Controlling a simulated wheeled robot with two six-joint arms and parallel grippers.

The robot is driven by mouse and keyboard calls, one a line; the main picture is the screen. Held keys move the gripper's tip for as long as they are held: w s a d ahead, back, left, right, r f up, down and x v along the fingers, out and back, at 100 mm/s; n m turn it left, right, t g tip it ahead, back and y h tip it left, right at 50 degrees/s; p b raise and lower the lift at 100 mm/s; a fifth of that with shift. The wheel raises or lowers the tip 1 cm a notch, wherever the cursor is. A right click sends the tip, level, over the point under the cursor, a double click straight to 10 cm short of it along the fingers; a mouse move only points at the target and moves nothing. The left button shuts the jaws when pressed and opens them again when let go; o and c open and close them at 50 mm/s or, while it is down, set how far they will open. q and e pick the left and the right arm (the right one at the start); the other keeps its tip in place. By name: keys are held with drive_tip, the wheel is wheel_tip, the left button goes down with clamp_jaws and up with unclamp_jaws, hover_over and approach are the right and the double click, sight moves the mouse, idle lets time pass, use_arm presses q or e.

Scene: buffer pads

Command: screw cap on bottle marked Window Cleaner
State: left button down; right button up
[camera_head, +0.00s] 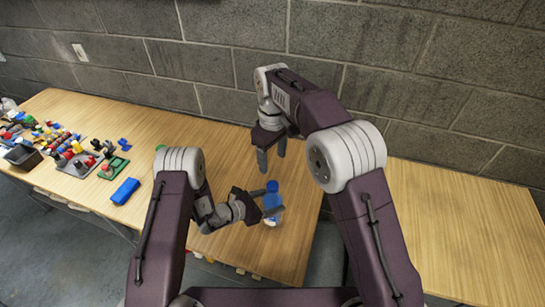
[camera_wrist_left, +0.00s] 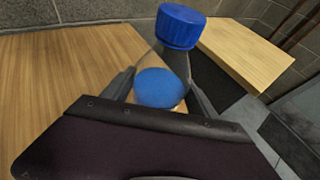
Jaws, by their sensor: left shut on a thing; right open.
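A clear bottle (camera_head: 271,219) with blue inside stands upright or nearly so in the head view, near the table's front edge. A blue cap (camera_head: 272,186) sits at its top; I cannot tell how tightly. The left wrist view shows the blue cap (camera_wrist_left: 180,27) above the bottle's clear neck and its blue part (camera_wrist_left: 160,88). My left gripper (camera_head: 270,203) is shut on the bottle, with a finger on each side. My right gripper (camera_head: 272,159) is open and empty, pointing down, behind and above the cap and apart from it. No label text is readable.
The wooden table (camera_head: 225,258) is bare around the bottle. On its left part lie a blue box (camera_head: 125,191), a green plate with parts (camera_head: 113,168), a dark bin (camera_head: 23,156) and several small coloured parts. A grey block wall stands behind. A second wooden table (camera_head: 460,220) is at the right.

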use_arm(q)
drive_tip(key=shift+c, duration=0.8)
unclamp_jaws()
drive_tip(key=b+v, duration=0.1)
drive_tip(key=v, duration=0.8)
drive_tip(key=shift+b, duration=0.4)
